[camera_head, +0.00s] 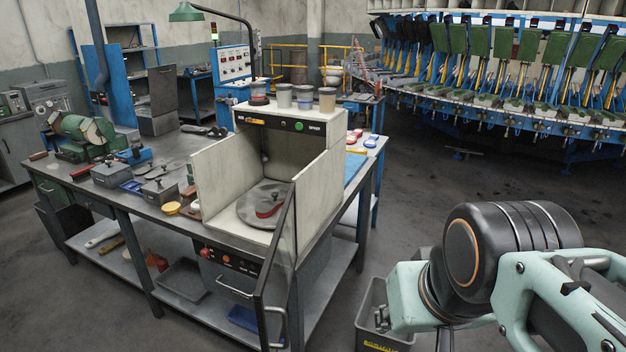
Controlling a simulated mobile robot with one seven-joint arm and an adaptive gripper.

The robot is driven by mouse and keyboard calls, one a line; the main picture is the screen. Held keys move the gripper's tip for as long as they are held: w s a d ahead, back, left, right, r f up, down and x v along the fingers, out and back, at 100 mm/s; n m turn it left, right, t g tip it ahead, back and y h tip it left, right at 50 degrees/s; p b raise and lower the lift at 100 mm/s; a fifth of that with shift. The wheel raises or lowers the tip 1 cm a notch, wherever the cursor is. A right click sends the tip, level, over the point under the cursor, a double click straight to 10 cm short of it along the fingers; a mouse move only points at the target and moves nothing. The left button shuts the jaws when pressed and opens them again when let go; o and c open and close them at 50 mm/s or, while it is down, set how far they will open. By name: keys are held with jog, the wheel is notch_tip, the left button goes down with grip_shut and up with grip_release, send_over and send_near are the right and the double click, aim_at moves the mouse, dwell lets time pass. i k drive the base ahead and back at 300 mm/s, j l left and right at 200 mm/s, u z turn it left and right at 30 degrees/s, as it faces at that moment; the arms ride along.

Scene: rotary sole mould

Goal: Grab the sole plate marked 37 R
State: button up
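I cannot read a 37 R mark on anything in the head camera view. A dark, rounded flat piece with a red part (268,209) lies on the round plate inside the open pale booth (230,190). Dark sole-like pieces (205,131) lie on the workbench (150,200) behind it. Small red and white sole-like pieces (354,137) lie to the right of the booth. I cannot tell whether any of these is the sole plate. My arm reaches in from the right, in front of the bench and apart from it.
The booth's glass door (276,265) stands open toward me. A grey bin (372,320) stands on the floor near my arm. A large rotary machine (500,105) with several green-padded stations fills the back right. The floor between it and the bench is clear.

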aim_at(276, 195)
jog(key=j+z, duration=0.15)
jog(key=z, duration=0.2)
jog(key=i+j+z, duration=0.1)
jog(key=z, duration=0.2)
jog(key=j+z, duration=0.2)
jog(key=z, duration=0.15)
jog(key=j+z, duration=0.55)
jog(key=j, duration=0.2)
jog(key=k+j+z, duration=0.15)
jog(key=j, duration=0.2)
jog(key=k+j+z, duration=0.15)
jog(key=j, duration=0.25)
jog(key=k+j, duration=0.1)
jog(key=j, duration=0.3)
jog(key=k+j, duration=0.1)
jog(key=j, duration=0.25)
jog(key=z, duration=0.05)
